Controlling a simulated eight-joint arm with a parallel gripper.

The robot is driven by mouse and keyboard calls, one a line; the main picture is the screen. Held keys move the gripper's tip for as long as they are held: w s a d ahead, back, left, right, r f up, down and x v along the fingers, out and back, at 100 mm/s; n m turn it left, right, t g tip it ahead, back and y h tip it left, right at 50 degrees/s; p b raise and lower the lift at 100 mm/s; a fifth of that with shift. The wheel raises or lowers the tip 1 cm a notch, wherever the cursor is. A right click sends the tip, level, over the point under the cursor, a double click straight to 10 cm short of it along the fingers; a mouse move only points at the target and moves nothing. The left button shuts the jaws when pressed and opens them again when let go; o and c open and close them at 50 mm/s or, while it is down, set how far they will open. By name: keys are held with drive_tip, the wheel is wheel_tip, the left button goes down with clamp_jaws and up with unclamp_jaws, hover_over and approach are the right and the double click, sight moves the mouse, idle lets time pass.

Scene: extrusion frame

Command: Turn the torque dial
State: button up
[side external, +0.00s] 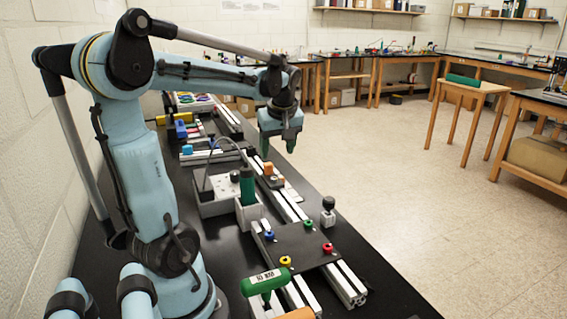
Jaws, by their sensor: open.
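I cannot tell for certain which part is the torque dial. A green T-shaped handle (266,282) with a white label lies in the near foreground; the label is too small to read surely. A small orange block-like part (268,169) sits on the aluminium rail. A black knob on a light grey base (328,206) stands to the right of the rails. My gripper (278,147) points down above the rail, near the orange part, with its green-tipped fingers apart. It appears empty and I see no contact. The small parts beneath it are partly hidden.
A dark plate (300,243) with blue, red and yellow knobs spans the rails. A green-handled tool (247,187) stands in a white holder beside a grey box (215,200) with a cable. More rails and coloured parts lie farther back. The black bench (375,290) is clear at the near right.

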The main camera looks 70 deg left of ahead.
sight(235, 172)
drive_tip(key=s+a+n+g, duration=0.3)
drive_tip(key=s+a+n, duration=0.3)
drive_tip(key=a, duration=0.4)
drive_tip(key=shift+n, duration=0.4)
drive_tip(key=x, duration=1.2)
drive_tip(key=shift+w+d+f, duration=0.2)
drive_tip(key=shift+w+d, duration=0.15)
drive_tip(key=shift+d, duration=0.1)
drive_tip(key=c, duration=1)
drive_tip(key=shift+m+t, duration=0.3)
drive_tip(key=shift+m, duration=0.4)
drive_tip(key=shift+c, duration=0.2)
drive_tip(key=o, duration=1)
drive_tip(key=shift+o, duration=0.2)
drive_tip(key=v, duration=1.2)
